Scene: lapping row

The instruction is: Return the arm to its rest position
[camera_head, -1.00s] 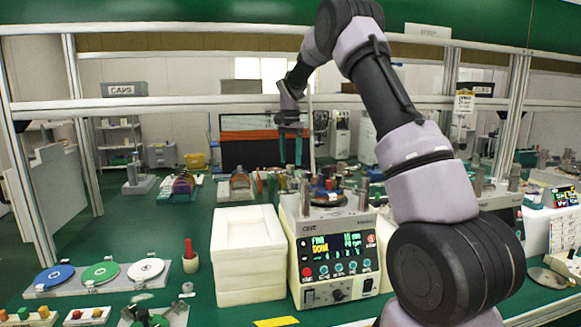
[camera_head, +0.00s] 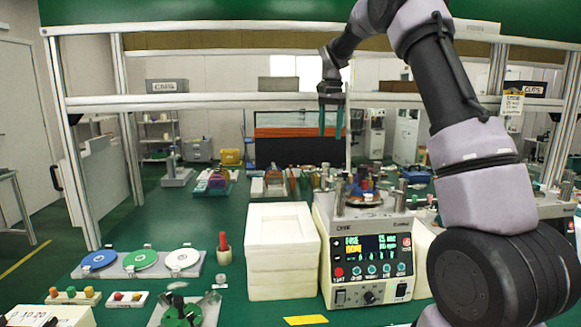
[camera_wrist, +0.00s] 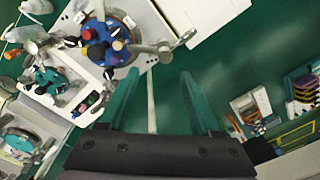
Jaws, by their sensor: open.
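My gripper (camera_head: 331,118) hangs at the end of my raised arm, high above the bench and in front of the back shelf rail. Its two teal fingers point down. In the wrist view my gripper (camera_wrist: 158,105) shows its fingers spread apart with nothing between them. Below and beyond the fingers are the green floor or bench surface and a thin pale bar. The lapping machine (camera_head: 366,250) with its lit display stands on the bench, below and to the right of my gripper. Its top also shows in the wrist view (camera_wrist: 150,20).
White stacked blocks (camera_head: 281,262) stand left of the machine. A tray with blue, green and white discs (camera_head: 198,270) lies farther left, near a red-handled tool (camera_head: 223,250). Shelf rails (camera_head: 230,102) and upright posts cross close behind my arm. Green bench shows between the items.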

